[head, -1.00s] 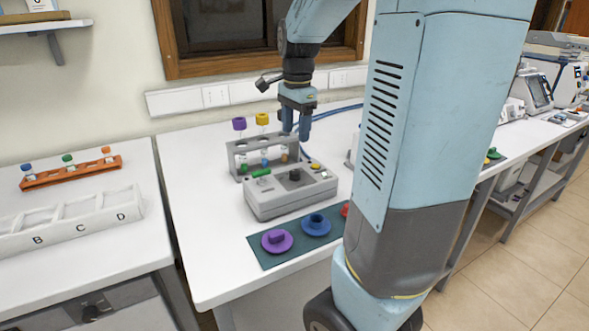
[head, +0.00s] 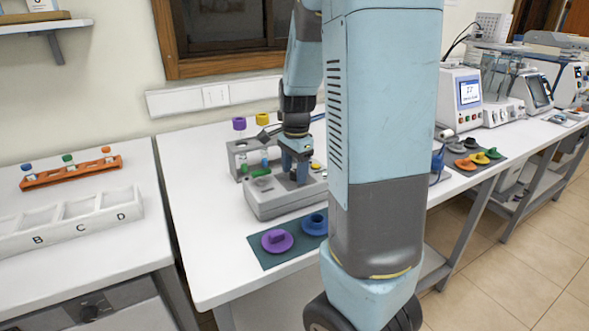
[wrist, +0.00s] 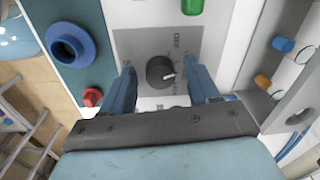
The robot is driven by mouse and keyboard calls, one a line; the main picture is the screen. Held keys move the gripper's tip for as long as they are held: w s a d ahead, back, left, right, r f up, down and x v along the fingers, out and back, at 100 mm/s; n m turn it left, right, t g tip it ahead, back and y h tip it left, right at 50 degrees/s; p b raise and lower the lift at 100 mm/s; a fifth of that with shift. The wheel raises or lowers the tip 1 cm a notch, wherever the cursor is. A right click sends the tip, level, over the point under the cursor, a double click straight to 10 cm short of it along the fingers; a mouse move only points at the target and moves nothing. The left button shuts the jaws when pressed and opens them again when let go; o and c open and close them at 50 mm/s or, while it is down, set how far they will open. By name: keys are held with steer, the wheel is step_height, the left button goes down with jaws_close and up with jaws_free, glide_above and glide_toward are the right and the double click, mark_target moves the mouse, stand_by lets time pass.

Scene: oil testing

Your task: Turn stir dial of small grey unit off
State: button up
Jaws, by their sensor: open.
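The small grey unit (head: 270,200) stands on the white table in the head view. Its black dial (wrist: 160,72) sits on a grey panel in the wrist view, with a white pointer mark toward the lower right of that picture. The word OFF is printed near the dial. My gripper (head: 297,178) is over the unit, pointing down; its fingers hide the dial in the head view. In the wrist view my gripper (wrist: 163,85) is open, with one finger on either side of the dial and a gap on both sides. A green switch (wrist: 192,6) is on the same unit.
A dark green mat (head: 262,257) with purple (head: 277,241) and blue (head: 315,223) pieces lies in front. The table left of the unit is clear.

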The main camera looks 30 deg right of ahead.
steer(key=c, duration=1)
steer(key=n, duration=0.3)
steer(key=shift+d+n, duration=0.1)
steer(key=shift+n, duration=0.3)
steer(key=shift+r+n, duration=0.1)
steer(key=shift+n, duration=1.9)
steer(key=o, duration=1)
